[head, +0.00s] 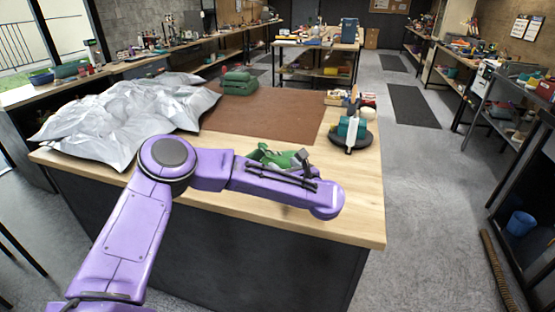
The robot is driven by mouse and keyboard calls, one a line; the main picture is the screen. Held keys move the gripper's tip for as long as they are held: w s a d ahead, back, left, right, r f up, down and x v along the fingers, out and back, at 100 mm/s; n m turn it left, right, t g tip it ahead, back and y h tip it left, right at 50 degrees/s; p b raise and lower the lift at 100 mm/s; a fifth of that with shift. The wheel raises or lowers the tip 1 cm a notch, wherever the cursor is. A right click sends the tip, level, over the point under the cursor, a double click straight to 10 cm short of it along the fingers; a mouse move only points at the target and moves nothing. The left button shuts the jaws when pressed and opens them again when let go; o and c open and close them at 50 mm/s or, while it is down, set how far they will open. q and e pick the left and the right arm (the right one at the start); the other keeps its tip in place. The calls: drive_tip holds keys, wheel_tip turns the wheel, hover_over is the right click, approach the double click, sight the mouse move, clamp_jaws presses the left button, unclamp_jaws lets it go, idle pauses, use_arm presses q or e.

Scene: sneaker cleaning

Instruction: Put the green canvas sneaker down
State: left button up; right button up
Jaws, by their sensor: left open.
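The green canvas sneaker (270,156) is on the near part of the worktable, by the front edge of the brown mat (285,112). My purple left forearm crosses in front of it and hides its lower part. My left gripper (301,159) is open, at the right end of the sneaker. Its fingers are small and dark, and I cannot tell whether they touch the shoe. My right gripper is not in view.
A crumpled silver sheet (125,115) covers the table's left side. A teal and white tool (351,132) stands on a dark round base at right. The right front of the tabletop (365,205) is bare.

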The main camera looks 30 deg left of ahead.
sight(268, 151)
use_arm(q)
drive_tip(key=shift+n, duration=0.4)
drive_tip(key=p+x, duration=0.1)
drive_tip(key=x, duration=0.2)
drive_tip(key=p+x, duration=0.2)
drive_tip(key=x, duration=0.1)
drive_tip(key=r+p+x, duration=0.1)
drive_tip(key=x, duration=0.3)
drive_tip(key=shift+a+p, duration=0.2)
drive_tip(key=shift+p, duration=0.1)
drive_tip(key=shift+w+a, duration=0.15)
drive_tip(key=shift+a, duration=0.2)
drive_tip(key=shift+d, duration=0.1)
clamp_jaws()
